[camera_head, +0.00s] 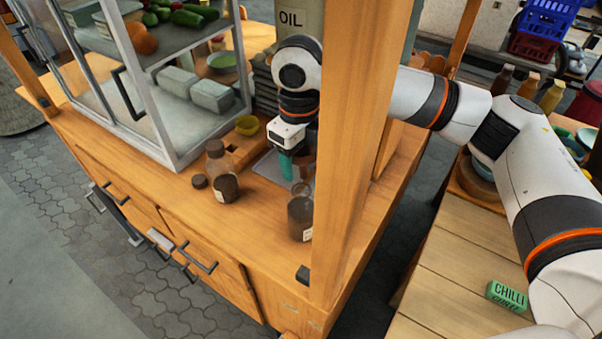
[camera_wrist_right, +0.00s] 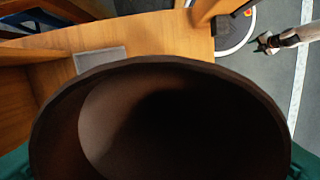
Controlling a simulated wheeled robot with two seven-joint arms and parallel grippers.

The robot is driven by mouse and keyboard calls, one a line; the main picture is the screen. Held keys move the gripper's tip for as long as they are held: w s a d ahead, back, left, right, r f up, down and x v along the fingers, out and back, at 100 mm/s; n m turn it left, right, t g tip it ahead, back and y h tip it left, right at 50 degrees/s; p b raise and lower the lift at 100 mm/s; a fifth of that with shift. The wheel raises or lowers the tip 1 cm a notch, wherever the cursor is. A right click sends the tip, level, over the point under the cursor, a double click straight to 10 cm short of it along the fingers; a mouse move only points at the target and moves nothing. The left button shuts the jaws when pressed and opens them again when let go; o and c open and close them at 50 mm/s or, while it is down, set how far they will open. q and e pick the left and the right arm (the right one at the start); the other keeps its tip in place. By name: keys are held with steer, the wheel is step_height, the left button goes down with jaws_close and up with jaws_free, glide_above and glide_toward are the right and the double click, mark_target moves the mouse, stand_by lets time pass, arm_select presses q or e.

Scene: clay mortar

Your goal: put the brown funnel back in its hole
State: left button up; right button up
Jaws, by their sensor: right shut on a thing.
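The brown funnel (camera_wrist_right: 185,125) fills the lower part of the right wrist view, its wide mouth facing the camera. My right gripper (camera_head: 288,166) is shut on it, with green fingers at both sides of the funnel in the wrist view. In the head view it hangs over the counter, and I cannot make out the funnel there.
A stoppered bottle (camera_head: 225,187) and a dark glass jar (camera_head: 300,218) stand near the gripper. A grey mat (camera_head: 263,168) lies under it. A wooden post (camera_head: 350,140) rises just right, before my arm. A glass case (camera_head: 160,105) stands left.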

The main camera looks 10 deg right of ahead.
step_height(320, 180, up, 4)
steer(key=shift+f, duration=0.1)
steer(key=shift+r, duration=0.3)
steer(key=shift+r+p, duration=2.3)
steer(key=shift+p, duration=0.7)
steer(key=shift+f, duration=0.1)
